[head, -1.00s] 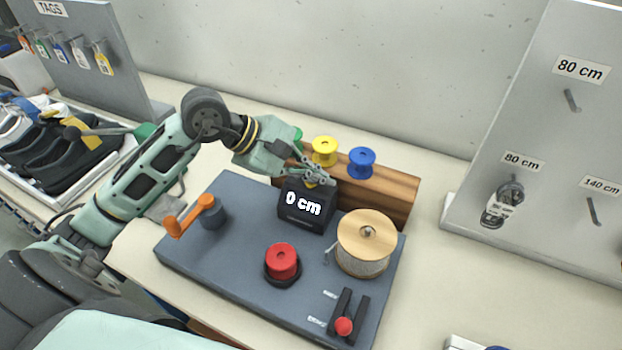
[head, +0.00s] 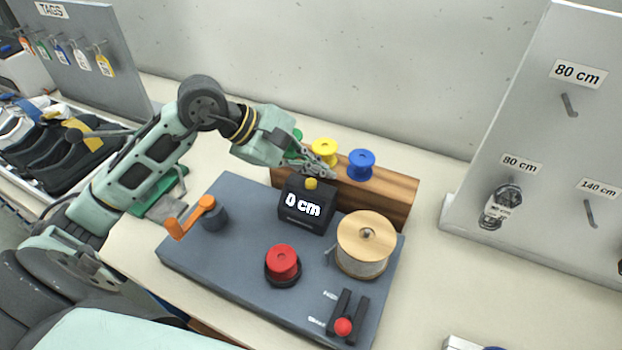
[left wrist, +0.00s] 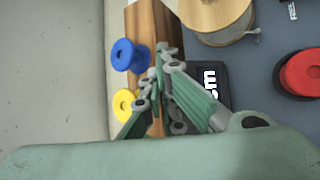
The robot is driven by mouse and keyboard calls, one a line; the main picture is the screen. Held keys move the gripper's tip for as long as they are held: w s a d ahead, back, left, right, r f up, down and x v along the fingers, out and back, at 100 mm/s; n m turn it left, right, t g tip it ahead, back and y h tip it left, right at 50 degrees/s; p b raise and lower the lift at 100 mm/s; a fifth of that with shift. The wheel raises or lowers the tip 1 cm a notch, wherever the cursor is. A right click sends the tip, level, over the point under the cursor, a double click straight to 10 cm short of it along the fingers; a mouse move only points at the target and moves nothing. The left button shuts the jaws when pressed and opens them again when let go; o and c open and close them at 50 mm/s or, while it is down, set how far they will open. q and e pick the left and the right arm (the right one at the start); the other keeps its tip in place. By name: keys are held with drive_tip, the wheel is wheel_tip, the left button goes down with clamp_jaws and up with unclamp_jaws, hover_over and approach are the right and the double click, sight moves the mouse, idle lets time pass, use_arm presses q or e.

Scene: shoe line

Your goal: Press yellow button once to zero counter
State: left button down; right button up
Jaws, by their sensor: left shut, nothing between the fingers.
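The yellow button (head: 311,184) sits on top of the black counter box (head: 304,222), whose display reads "0 cm". The box stands on the grey base plate (head: 235,262). My left gripper (head: 326,172) is shut and empty, just above and behind the button, apart from it, in front of the wooden spool rack. In the left wrist view the left gripper (left wrist: 162,62) points at the wooden rack, with part of the counter (left wrist: 214,84) showing beside it; the button is hidden there. My right gripper is not in view.
The wooden rack (head: 395,200) behind carries yellow (head: 324,150), blue (head: 361,163) and green spools.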

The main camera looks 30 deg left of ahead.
use_arm(q)
wheel_tip(320, 180, up, 4)
drive_tip(key=shift+p, duration=0.75)
